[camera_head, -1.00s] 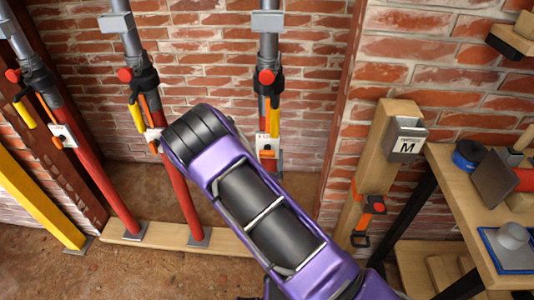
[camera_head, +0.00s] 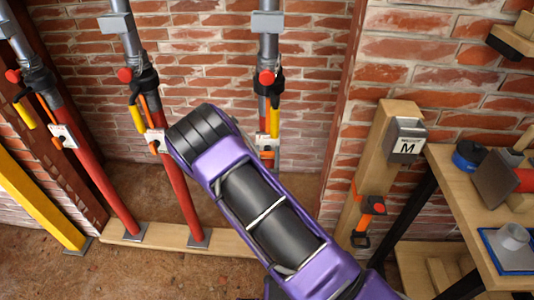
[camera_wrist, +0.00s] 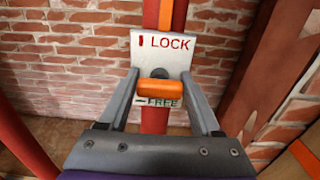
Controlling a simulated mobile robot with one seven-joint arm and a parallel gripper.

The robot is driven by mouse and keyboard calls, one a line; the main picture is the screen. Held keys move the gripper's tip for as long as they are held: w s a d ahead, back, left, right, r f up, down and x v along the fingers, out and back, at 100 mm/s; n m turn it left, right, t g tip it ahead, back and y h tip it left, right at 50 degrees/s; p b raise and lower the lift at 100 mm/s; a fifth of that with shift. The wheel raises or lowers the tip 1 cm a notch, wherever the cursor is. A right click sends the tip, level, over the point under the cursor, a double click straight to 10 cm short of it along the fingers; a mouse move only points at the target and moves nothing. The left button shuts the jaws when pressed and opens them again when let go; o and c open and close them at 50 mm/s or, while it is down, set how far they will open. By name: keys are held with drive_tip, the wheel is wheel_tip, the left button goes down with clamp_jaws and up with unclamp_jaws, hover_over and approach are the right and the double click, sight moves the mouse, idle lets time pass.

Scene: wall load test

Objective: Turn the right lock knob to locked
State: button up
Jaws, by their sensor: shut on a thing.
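The right lock knob (camera_wrist: 168,88) is an orange bar lying horizontal, in line with the FREE mark on its white plate (camera_wrist: 161,45). The vertical red mark beside LOCK is at the top of the plate. My gripper (camera_wrist: 160,78) is shut on the knob, with one grey finger at its left and one at its right. In the head view the right prop (camera_head: 268,60) stands upright and its lock plate (camera_head: 265,140) is partly behind my purple arm. My gripper is hidden there.
A middle prop (camera_head: 178,180) and a left prop (camera_head: 95,160) stand to the left, each with its own lock plate. A wooden post (camera_head: 385,135) and a workbench (camera_head: 450,190) are at the right. Brick wall is close behind the props.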

drive_tip(key=shift+n, duration=0.3)
drive_tip(key=n+p, duration=0.2)
drive_tip(key=n, duration=0.2)
drive_tip(key=shift+a, duration=0.15)
drive_tip(key=n+p, duration=0.2)
drive_tip(key=n, duration=0.2)
drive_tip(key=shift+n, duration=0.4)
drive_tip(key=n+p, duration=0.1)
drive_tip(key=n, duration=0.3)
drive_tip(key=shift+a+f+p, duration=0.1)
drive_tip(key=shift+f+p, duration=0.05)
drive_tip(key=shift+p, duration=0.15)
drive_tip(key=shift+f+n+p, duration=0.15)
drive_tip(key=shift+n+p, duration=0.25)
drive_tip(key=shift+n, duration=1.8)
drive_tip(key=o, duration=1.4)
drive_tip(key=shift+s, duration=0.1)
